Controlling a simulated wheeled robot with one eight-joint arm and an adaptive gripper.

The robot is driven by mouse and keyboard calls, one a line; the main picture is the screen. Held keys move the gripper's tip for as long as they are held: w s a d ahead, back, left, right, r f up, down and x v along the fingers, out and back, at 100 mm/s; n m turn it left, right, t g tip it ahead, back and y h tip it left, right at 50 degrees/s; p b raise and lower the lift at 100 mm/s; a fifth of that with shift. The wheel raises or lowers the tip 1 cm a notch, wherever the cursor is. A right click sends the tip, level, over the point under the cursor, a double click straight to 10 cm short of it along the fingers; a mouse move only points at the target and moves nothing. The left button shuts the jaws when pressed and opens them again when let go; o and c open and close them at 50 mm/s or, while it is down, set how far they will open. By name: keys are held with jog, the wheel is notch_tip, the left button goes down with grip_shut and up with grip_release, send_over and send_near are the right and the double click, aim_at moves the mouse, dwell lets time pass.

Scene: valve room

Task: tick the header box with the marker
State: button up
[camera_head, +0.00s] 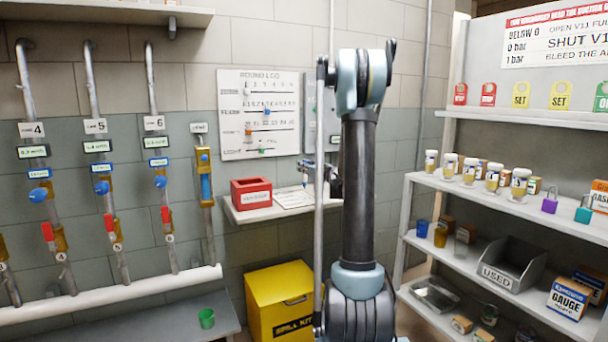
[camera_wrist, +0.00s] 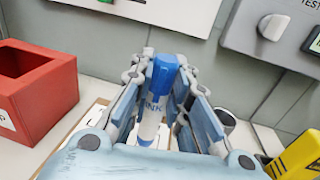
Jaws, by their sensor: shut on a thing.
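A marker (camera_wrist: 152,105) with a blue upper end and a white body lettered partly "INK" is between the fingers of my gripper (camera_wrist: 163,75) in the wrist view. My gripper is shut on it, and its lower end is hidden. In the head view my gripper (camera_head: 308,170) is small, beside my arm and above the wall shelf. A pale sheet on a board (camera_head: 293,198) lies on that shelf below it. In the wrist view only parts of the sheet (camera_wrist: 93,112) show behind my gripper. The header box cannot be made out.
A red box (camera_wrist: 38,92) stands left of my gripper on the wall shelf (camera_head: 238,214). A grey wall panel with a knob (camera_wrist: 273,27) is behind. A yellow and black object (camera_wrist: 297,157) is at lower right. A yellow spill kit (camera_head: 280,300) stands below the shelf.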

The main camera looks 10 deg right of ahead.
jog(key=shift+r, duration=1.6)
jog(key=shift+s, duration=0.1)
